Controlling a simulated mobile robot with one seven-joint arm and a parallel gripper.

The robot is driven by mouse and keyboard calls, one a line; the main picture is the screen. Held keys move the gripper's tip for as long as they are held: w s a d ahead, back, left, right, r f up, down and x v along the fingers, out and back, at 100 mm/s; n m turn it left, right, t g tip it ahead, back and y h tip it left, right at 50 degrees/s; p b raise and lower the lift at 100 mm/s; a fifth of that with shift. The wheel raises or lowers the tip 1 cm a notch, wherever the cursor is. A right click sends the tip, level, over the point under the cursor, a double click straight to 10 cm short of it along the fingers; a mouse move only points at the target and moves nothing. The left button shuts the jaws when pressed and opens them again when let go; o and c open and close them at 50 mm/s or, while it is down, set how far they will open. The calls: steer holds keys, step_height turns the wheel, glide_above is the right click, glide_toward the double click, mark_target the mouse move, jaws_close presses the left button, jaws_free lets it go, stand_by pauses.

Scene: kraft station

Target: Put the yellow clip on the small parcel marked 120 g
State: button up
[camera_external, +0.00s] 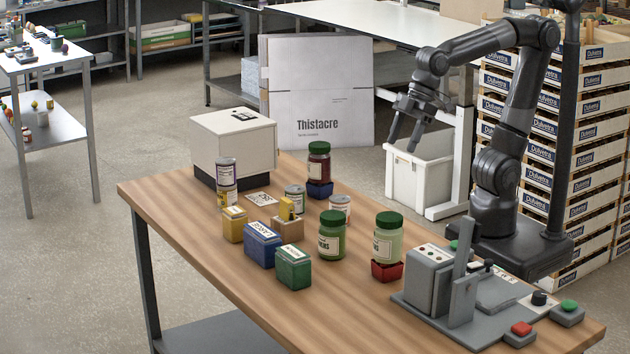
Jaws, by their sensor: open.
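A small yellow piece (287,208), which looks like the yellow clip, shows at the top of a small brown box (287,231) in the middle of the table. I cannot tell whether it sits on the box or stands just behind it. The brown box may be the small parcel; no 120 g mark is readable on any box. My gripper (402,147) is open and empty, fingers pointing down, in the air beyond the table's far edge, apart from the clip and box.
Labelled yellow (234,227), blue (262,247) and green (293,270) boxes stand close beside the brown box. Cans and jars (332,238) crowd its right and back. A grey machine (430,283) occupies the right end. The front left tabletop (190,222) is clear.

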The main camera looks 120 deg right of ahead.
steer(key=s+a+f, duration=0.2)
steer(key=s+f, duration=0.1)
steer(key=s, duration=0.6)
steer(key=shift+s+a+f, duration=0.2)
steer(key=shift+s+a, duration=0.05)
steer(key=shift+s, duration=0.1)
stand_by(0.7)
